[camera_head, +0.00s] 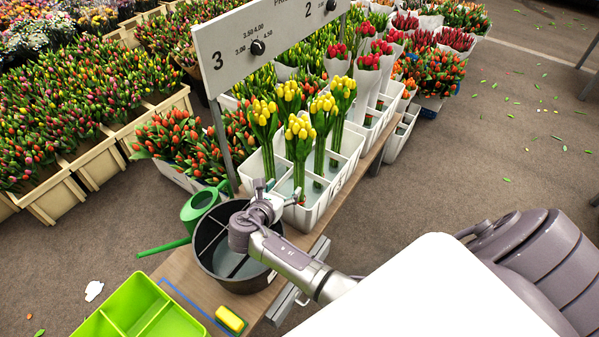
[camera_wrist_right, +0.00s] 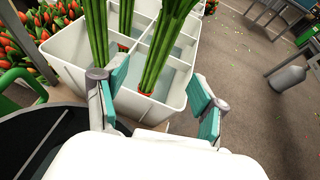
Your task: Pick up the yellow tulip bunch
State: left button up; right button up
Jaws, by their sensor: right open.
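Several yellow tulip bunches stand upright in the white divided crate (camera_head: 316,214); the nearest yellow tulip bunch (camera_head: 300,128) is at its front. My right gripper (camera_head: 278,190) is open at the crate's near end, low beside the front bunches. In the right wrist view, my open right gripper (camera_wrist_right: 158,98) has its two teal-padded fingers apart. Green stems of a bunch (camera_wrist_right: 163,55) with a red band at the bottom stand ahead between the fingers, in a compartment of the crate (camera_wrist_right: 68,48). Their blooms are out of that view. My left gripper is not in view.
A black divided bucket (camera_head: 232,283) sits under my right gripper on the wooden bench (camera_head: 185,270). A green watering can (camera_head: 196,207), a lime tray (camera_head: 110,318) and a yellow sponge (camera_head: 230,319) are nearby. A white sign (camera_head: 262,45) stands behind the crate.

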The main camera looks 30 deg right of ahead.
aim_at(297, 175)
jog(key=x, duration=0.6)
jog(key=shift+w+d+f+b, duration=0.1)
jog(key=shift+d+f+b, duration=0.1)
jog(key=shift+b, duration=0.2)
jog(key=shift+w+d+f, duration=0.2)
jog(key=shift+w+d, duration=0.05)
jog(key=shift+d, duration=0.15)
jog(key=b+x, duration=0.1)
jog(key=x, duration=0.4)
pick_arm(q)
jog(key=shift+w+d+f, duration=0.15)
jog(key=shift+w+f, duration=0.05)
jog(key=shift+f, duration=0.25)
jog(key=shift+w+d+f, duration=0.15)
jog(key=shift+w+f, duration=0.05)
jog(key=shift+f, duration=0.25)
pick_arm(e)
jog(key=shift+a, duration=0.1)
grip_shut()
